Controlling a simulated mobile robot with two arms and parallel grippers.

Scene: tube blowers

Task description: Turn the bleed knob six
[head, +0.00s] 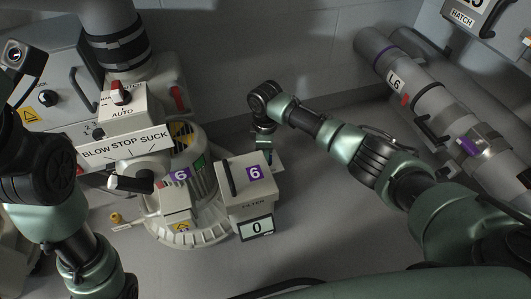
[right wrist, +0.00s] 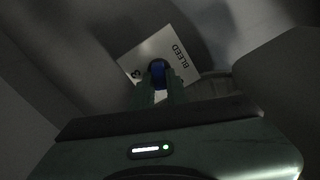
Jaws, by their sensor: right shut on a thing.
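My right gripper (right wrist: 160,88) is shut on the knob, one finger on each side. In the head view my right gripper (head: 264,146) reaches down behind the filter box (head: 247,200) of blower 6, marked with a purple 6. The knob is mostly hidden there. My left arm shows at the left, but its gripper is not visible.
The display (head: 256,228) below the filter box reads 0. A BLOW STOP SUCK panel (head: 125,146) with a handle stands left of the box. Grey tubes, one marked L6 (head: 393,80), lean at the right. The floor right of the box is clear.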

